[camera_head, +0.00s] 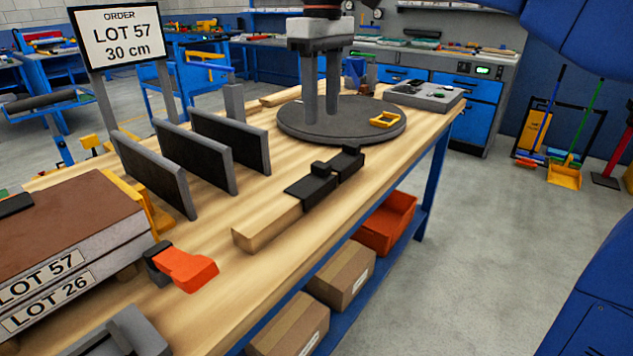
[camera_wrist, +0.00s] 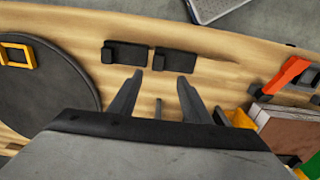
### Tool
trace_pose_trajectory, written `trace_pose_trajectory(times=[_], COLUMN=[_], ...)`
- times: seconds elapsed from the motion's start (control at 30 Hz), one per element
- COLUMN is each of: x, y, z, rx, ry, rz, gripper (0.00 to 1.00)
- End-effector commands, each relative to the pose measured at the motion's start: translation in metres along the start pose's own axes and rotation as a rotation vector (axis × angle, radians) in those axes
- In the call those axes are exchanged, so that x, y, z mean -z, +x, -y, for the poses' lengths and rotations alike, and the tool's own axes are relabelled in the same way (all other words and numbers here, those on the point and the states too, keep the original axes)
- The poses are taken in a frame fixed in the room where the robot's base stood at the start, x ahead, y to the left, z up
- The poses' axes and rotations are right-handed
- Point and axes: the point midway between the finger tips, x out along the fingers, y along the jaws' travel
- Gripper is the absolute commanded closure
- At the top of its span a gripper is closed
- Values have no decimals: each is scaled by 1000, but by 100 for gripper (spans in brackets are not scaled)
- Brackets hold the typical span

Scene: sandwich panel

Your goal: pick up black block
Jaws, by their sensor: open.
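Two black blocks, each a flat plate with a raised part at one end, lie in a row along a light wooden bar (camera_head: 268,225) on the table. My gripper (camera_head: 324,122) is open and empty, pointing down. In the head view it overlaps the round dark turntable. In the wrist view its fingertips (camera_wrist: 159,77) are apart, just below the blocks in the picture.
Several dark upright panels (camera_head: 228,153) stand left of the bar. The turntable (camera_head: 365,130) carries a yellow frame (camera_head: 385,119). An orange-and-black tool (camera_head: 186,269) and stacked labelled panels (camera_head: 70,225) are at the near left. A grey control box (camera_head: 425,95) sits at the far end.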

Motion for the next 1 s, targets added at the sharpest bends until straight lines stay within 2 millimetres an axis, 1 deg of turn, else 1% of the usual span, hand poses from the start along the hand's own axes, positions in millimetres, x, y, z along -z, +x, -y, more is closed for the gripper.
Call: trace_pose_trajectory(times=[0.03, 0.1, 0.3, 0.4, 0.57, 0.63, 0.9, 1.0], x=[0, -1, -1, 0, 0, -1, -2, -2], y=[10, 22, 54, 64, 71, 77, 112, 119], z=[0, 0, 0, 0, 0, -1, -3, -3], rx=[1, 1, 0, 0, 0, 0, 0, 0], ry=[0, 0, 1, 1, 1, 1, 0, 1], rz=[2, 2, 1, 0, 0, 0, 0, 0], gripper=[56, 56, 56, 56, 56, 56, 56, 56])
